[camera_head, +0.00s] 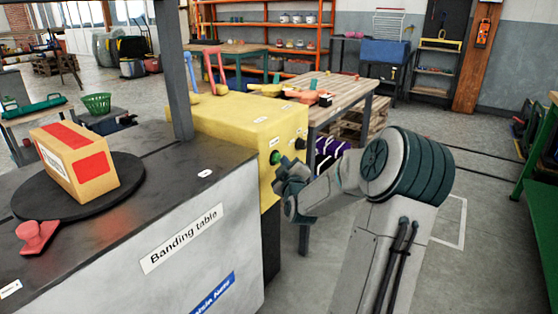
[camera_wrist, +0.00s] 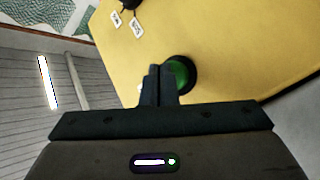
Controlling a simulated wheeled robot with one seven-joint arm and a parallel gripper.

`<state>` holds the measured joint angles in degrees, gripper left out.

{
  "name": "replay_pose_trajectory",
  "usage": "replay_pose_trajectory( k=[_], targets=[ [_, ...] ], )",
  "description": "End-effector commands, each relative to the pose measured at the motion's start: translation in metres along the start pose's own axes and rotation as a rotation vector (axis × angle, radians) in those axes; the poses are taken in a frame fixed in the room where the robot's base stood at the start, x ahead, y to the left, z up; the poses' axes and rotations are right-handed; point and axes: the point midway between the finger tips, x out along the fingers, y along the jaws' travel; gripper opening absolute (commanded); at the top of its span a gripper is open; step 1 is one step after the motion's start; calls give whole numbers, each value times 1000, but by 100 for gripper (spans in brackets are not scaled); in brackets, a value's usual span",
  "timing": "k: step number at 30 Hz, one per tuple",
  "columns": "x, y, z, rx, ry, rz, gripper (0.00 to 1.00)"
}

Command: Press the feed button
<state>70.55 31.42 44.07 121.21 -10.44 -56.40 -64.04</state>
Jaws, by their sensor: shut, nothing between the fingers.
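The yellow machine (camera_head: 235,117) stands behind the banding table, and its side panel carries a round green button (camera_wrist: 181,74) in a dark collar. In the head view the button (camera_head: 275,157) is small and sits just above my gripper. My gripper (camera_wrist: 155,72) is shut and empty, with its fingertips in front of the panel. In the wrist view the fingertips overlap the left edge of the button. I cannot tell whether they touch it. The labels on the panel are too small to read.
A dark knob (camera_wrist: 130,4) with small labels sits on the same panel. A wooden-topped table (camera_head: 340,90) stands behind. The floor to the right is open.

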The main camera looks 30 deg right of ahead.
Motion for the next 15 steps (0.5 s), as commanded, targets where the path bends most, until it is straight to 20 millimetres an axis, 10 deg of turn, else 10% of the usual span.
replay_pose_trajectory(
  k=[15],
  targets=[
    [4,-4,-4,0,1,-1,0]
  ],
)
